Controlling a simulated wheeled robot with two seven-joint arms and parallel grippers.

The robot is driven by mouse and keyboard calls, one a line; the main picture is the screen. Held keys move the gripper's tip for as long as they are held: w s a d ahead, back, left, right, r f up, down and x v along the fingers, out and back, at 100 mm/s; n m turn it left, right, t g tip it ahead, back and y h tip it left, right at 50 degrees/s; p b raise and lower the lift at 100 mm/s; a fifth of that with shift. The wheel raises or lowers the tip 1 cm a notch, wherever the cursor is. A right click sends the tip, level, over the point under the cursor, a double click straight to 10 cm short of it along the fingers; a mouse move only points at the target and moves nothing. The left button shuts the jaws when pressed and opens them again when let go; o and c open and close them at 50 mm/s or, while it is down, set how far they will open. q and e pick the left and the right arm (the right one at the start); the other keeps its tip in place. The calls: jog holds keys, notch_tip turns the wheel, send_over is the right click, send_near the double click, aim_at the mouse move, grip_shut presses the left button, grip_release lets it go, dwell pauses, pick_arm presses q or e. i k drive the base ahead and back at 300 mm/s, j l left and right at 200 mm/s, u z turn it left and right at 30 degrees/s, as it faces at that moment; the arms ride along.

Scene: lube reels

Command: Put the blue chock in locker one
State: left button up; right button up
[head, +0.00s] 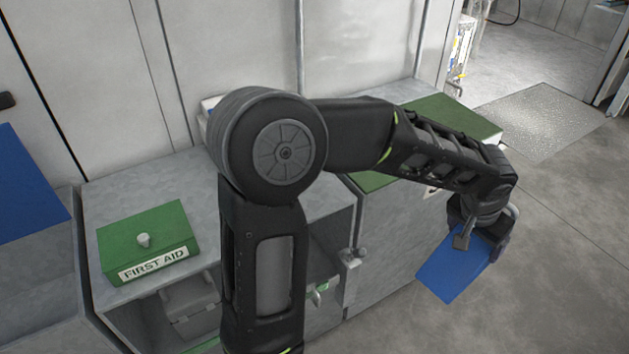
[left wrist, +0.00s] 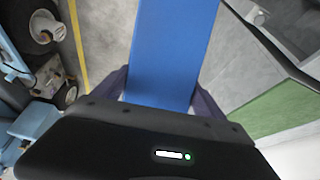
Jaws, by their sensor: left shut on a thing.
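My left gripper (head: 482,236) is shut on the blue chock (head: 452,268), a flat-looking blue piece, at the right of the head view. It holds the chock in the air in front of the lockers, over the floor. In the left wrist view the chock (left wrist: 172,50) stretches away between the dark fingers. A grey locker (head: 165,310) with an open front stands at the lower left, its inside partly hidden by my arm. Another locker (head: 400,240) stands to its right. I cannot read a number on either. My right gripper is not in view.
A green first aid box (head: 148,242) sits on top of the left locker. A green top (head: 450,117) covers part of the right locker. A blue panel (head: 25,190) is at the far left. Bare floor (head: 570,240) lies to the right.

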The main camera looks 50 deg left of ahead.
aim_at(41, 328)
jog(key=k+l+u, duration=0.1)
jog(key=k+u, duration=0.6)
jog(key=k+j+u, duration=0.15)
jog(key=k+u, duration=0.3)
jog(key=u, duration=0.95)
